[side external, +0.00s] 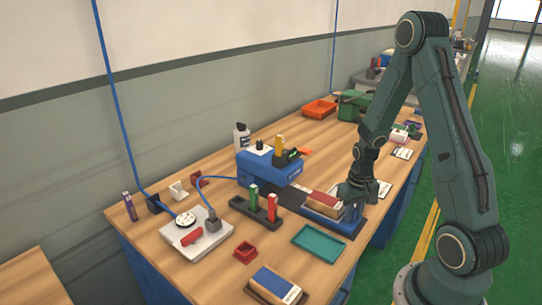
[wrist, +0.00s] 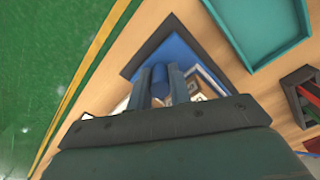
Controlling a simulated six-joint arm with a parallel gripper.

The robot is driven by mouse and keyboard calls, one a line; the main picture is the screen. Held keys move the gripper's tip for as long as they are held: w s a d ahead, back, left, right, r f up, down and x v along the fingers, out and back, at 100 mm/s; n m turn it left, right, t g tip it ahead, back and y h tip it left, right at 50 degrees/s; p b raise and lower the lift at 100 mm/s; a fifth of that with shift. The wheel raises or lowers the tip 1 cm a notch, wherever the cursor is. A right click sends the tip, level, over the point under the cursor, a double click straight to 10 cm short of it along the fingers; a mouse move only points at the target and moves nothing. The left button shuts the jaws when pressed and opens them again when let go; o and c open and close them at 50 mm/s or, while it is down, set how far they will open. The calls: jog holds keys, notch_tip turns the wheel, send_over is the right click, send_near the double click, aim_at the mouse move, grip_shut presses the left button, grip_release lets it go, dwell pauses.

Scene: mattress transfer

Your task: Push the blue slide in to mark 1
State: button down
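The blue slide (wrist: 183,55) lies in a dark-edged track at the near end of the blue machine (side external: 268,167) in the side view. Its upright blue handle (wrist: 160,76) stands between my gripper's fingers in the wrist view. My gripper (wrist: 160,72) points down with its two fingers close against both sides of this handle. In the side view my gripper (side external: 353,196) is at the track's near right end, beside a red-and-white block (side external: 324,204) on the track. Mark 1 cannot be made out in either view.
A teal tray (side external: 318,243) lies close to the track; it also shows in the wrist view (wrist: 262,25). A dark rack (side external: 258,207) with green and red pieces stands left of the track. A blue-and-white block (side external: 275,284) lies at the front edge.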

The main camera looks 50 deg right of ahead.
aim_at(322, 198)
jog(key=shift+w, duration=5.3)
jog(key=c, duration=1.6)
grip_release()
jog(key=shift+o, duration=0.2)
jog(key=shift+r, duration=0.1)
notch_tip(322, 198, up, 14)
jog(key=shift+f, duration=0.2)
